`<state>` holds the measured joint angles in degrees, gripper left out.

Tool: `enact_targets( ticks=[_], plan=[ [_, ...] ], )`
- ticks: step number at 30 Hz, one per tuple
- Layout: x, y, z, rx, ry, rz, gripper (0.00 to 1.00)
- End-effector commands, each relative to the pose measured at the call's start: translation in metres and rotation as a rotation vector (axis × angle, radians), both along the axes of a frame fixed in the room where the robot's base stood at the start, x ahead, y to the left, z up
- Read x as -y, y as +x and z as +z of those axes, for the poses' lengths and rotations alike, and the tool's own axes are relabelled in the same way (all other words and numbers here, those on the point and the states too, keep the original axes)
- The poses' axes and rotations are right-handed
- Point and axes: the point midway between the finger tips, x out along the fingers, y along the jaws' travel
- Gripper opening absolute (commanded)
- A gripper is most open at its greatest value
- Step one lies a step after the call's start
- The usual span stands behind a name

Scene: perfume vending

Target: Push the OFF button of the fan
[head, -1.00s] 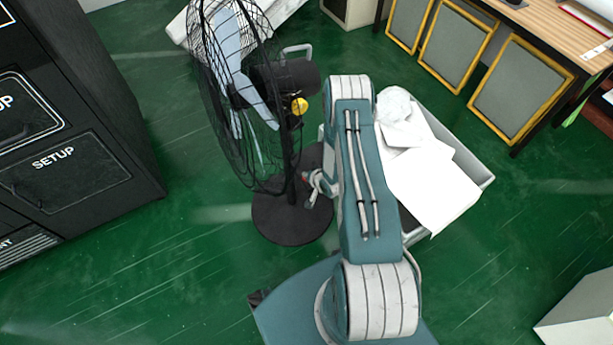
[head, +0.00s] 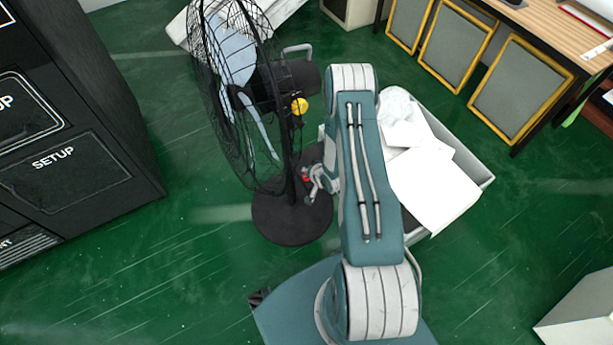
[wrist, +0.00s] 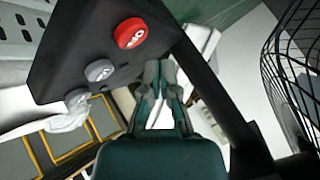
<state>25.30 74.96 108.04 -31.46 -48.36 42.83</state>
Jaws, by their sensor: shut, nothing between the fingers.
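The black fan (head: 262,90) stands on a round base (head: 283,222), left of my arm in the head view. Its control box (wrist: 70,50) fills the upper left of the wrist view. A red button (wrist: 131,33) with white lettering sits at one end of the box; the lettering is hard to read. Two grey buttons (wrist: 99,70) line up beside it. My gripper (wrist: 160,68) is shut and empty, its fingertips just below and right of the red button in that view. I cannot tell if they touch the box. In the head view my gripper (head: 315,186) is beside the fan pole.
The fan's wire cage (wrist: 292,50) is at the right of the wrist view, beside a dark pole (wrist: 225,100). A grey bin (head: 465,165) with white paper stands right of my arm. A black cabinet (head: 75,150) is at the left. Green floor is open between.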

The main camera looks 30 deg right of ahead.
Motion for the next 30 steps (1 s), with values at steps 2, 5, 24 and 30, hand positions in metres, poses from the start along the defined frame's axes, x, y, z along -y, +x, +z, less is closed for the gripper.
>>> enact_targets(
  ticks=[2,5,24,30],
  plan=[
    [0.000,0.000,0.008,0.001,0.000,-0.001,0.00],
    [0.000,0.001,0.017,0.002,-0.001,0.000,0.00],
    [0.000,0.000,0.037,0.000,0.000,0.000,0.00],
    [0.000,0.000,0.037,0.000,0.000,0.000,0.00]
  ],
)
